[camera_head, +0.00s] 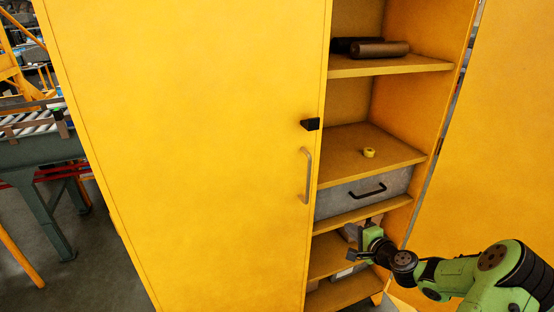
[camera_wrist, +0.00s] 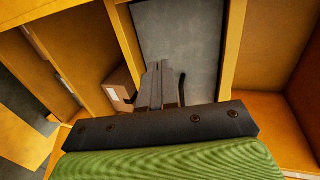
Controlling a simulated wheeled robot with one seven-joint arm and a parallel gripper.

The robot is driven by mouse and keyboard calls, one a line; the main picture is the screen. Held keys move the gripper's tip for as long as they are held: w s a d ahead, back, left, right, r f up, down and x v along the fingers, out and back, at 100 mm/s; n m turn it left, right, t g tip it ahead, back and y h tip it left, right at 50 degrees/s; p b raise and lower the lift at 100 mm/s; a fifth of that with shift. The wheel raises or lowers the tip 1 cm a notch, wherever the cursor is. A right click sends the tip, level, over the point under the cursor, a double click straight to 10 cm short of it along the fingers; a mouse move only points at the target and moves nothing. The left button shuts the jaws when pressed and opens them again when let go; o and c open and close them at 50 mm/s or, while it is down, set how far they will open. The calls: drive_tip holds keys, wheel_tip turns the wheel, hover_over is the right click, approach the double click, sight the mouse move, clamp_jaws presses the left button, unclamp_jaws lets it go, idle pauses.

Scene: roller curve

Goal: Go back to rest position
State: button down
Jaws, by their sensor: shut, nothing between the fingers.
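My gripper (camera_head: 358,236) is in front of the lower shelves of the open yellow cabinet, just below the grey drawer. In the wrist view my gripper's fingers (camera_wrist: 160,86) are together with nothing between them. They point toward the grey drawer front (camera_wrist: 180,40), and its black handle (camera_wrist: 182,88) shows right beside them. I cannot tell whether they touch it. In the head view the drawer (camera_head: 335,205) looks closed, with its dark handle (camera_head: 366,193) clear above my gripper. My arm reaches in from the lower right.
The left cabinet door (camera_head: 200,130) is shut; the right door (camera_head: 490,140) stands open close to my arm. A cardboard box (camera_wrist: 120,88) sits beside the drawer in the wrist view. A conveyor (camera_head: 35,130) stands left.

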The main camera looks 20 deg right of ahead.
drive_tip(key=s+a+r+n+g+y+p, duration=0.1)
drive_tip(key=s+a+r+n+g+p, duration=0.15)
drive_tip(key=a+r+n, duration=0.45)
drive_tip(key=s+a+r+n+g+y+p, duration=0.1)
drive_tip(key=s+a+r+n+g, duration=0.25)
drive_tip(key=a, duration=0.65)
drive_tip(key=s+a+r+n+g+h+p, duration=0.1)
drive_tip(key=s+r, duration=0.3)
drive_tip(key=s, duration=0.4)
drive_tip(key=s+a+r+n+g+h+p, duration=0.1)
drive_tip(key=s+a+r+n+p, duration=0.1)
drive_tip(key=s+r, duration=0.3)
drive_tip(key=s+a+r+n+g+h+p, duration=0.1)
drive_tip(key=s+r, duration=0.4)
drive_tip(key=s, duration=0.7)
drive_tip(key=a+n+p, duration=0.1)
drive_tip(key=a+n, duration=0.1)
drive_tip(key=shift+a+h, duration=0.3)
drive_tip(key=shift+r, duration=0.1)
